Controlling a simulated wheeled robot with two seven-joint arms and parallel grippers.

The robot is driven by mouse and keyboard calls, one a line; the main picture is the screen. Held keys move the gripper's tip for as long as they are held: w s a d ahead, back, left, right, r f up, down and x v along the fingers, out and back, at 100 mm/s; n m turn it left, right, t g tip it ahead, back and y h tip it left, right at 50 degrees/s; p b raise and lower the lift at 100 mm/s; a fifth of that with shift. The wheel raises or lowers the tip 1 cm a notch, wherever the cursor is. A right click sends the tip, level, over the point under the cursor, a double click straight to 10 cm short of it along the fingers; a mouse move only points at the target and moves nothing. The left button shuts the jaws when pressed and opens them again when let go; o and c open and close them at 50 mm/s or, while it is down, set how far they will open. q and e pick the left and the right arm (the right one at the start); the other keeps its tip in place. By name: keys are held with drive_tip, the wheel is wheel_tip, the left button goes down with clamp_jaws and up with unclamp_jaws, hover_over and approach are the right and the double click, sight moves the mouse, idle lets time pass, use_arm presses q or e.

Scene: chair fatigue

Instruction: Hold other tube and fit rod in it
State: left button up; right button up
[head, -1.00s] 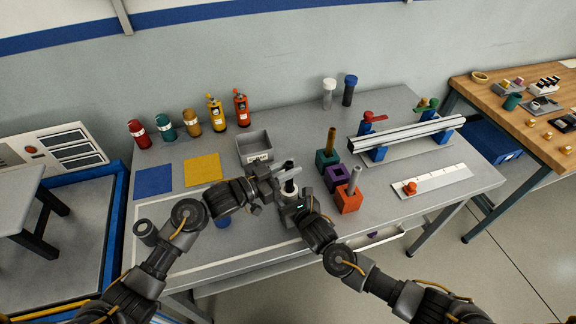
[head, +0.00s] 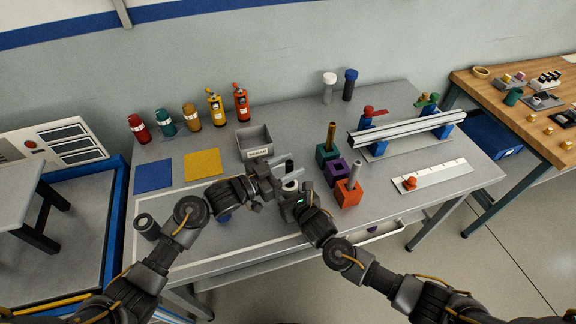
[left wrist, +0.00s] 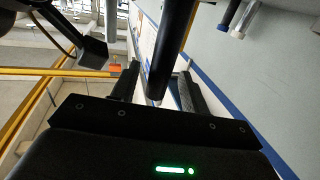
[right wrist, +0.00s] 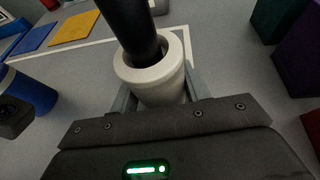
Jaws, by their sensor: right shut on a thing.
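My right gripper (head: 291,196) is shut on a short white tube (right wrist: 158,80) held upright above the table's front part. A dark rod (right wrist: 131,25) stands in the tube's mouth, its lower end hidden inside. In the left wrist view the dark rod (left wrist: 171,50) runs between the fingers of my left gripper (left wrist: 157,88), with gaps visible on both sides; these fingers look open. In the head view my left gripper (head: 278,166) is just above and left of the tube, partly covering the rod.
Teal (head: 327,155), purple (head: 335,172) and orange (head: 348,194) blocks stand close on the right; grey rod (head: 355,172) rises from the orange one. A grey bin (head: 255,142) is behind. A rail (head: 408,128) lies further right. A dark cylinder (head: 147,226) stands front left.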

use_arm(q)
drive_tip(key=v, duration=1.2)
use_arm(e)
drive_tip(key=o, duration=1.1)
drive_tip(key=shift+s, duration=0.1)
drive_tip(key=v, duration=1.2)
drive_tip(key=shift+r, duration=0.1)
use_arm(q)
drive_tip(key=shift+a, duration=0.1)
use_arm(e)
drive_tip(key=shift+a, duration=0.1)
